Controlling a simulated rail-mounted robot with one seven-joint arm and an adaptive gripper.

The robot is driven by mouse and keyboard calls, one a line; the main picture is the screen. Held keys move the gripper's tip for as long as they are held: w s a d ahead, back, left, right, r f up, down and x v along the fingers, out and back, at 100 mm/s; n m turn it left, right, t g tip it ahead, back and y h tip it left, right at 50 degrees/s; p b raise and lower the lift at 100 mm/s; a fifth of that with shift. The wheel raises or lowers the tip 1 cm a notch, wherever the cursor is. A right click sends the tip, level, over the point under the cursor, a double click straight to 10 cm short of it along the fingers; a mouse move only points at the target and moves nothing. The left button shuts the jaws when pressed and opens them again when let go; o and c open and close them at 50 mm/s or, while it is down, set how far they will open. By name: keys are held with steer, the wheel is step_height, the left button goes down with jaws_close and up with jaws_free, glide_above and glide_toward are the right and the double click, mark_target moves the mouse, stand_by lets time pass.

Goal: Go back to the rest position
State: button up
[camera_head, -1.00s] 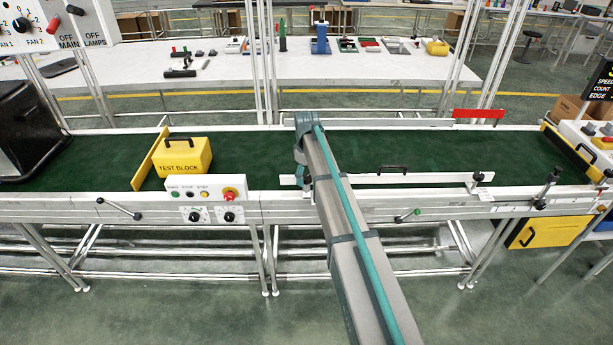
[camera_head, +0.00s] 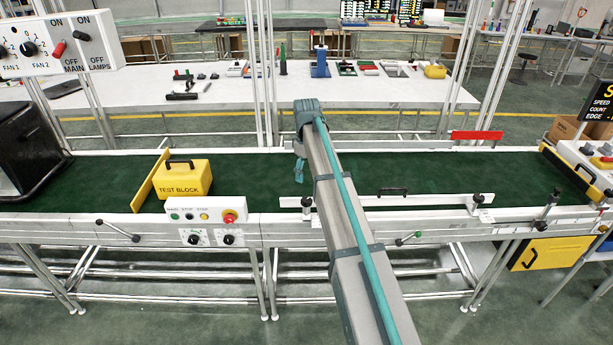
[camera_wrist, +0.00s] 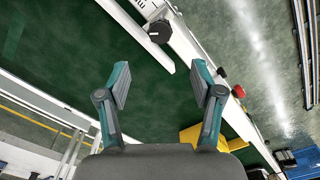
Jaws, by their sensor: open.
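My gripper (camera_wrist: 160,85) is open in the wrist view, with its two teal and grey fingers wide apart. Nothing is between them. The green conveyor belt (camera_wrist: 150,120) lies below the fingers. In the head view my arm reaches out over the belt (camera_head: 420,172), and the gripper is mostly hidden behind the arm's end; a bit of teal (camera_head: 298,172) shows beside it. The yellow test block (camera_head: 182,180) stands on the belt left of the arm, against a yellow slanted bar (camera_head: 150,181).
A control box (camera_head: 206,209) with a red button sits on the belt's front edge. A white guide rail (camera_head: 440,200) runs along the front, right of my arm. A red bar (camera_head: 476,135) is at the back edge. A black box (camera_head: 28,150) stands at the left end.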

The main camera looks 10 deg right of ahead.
steer(key=shift+w, duration=0.1)
steer(key=s+f+m+g, duration=0.1)
steer(key=s+f+m, duration=0.3)
steer(key=s+f, duration=1)
steer(key=s+f+m, duration=0.3)
steer(key=s+f, duration=0.8)
steer(key=f, duration=0.8)
steer(key=s+f+g, duration=0.2)
steer(key=s+f, duration=0.2)
steer(key=s, duration=0.8)
steer(key=s+f+g, duration=0.2)
steer(key=s+f, duration=0.3)
steer(key=s, duration=0.7)
steer(key=s+f+m+g, duration=0.1)
steer(key=s+f, duration=0.3)
steer(key=s, duration=0.8)
steer(key=shift+s+f+g, duration=0.35)
steer(key=shift+g, duration=0.05)
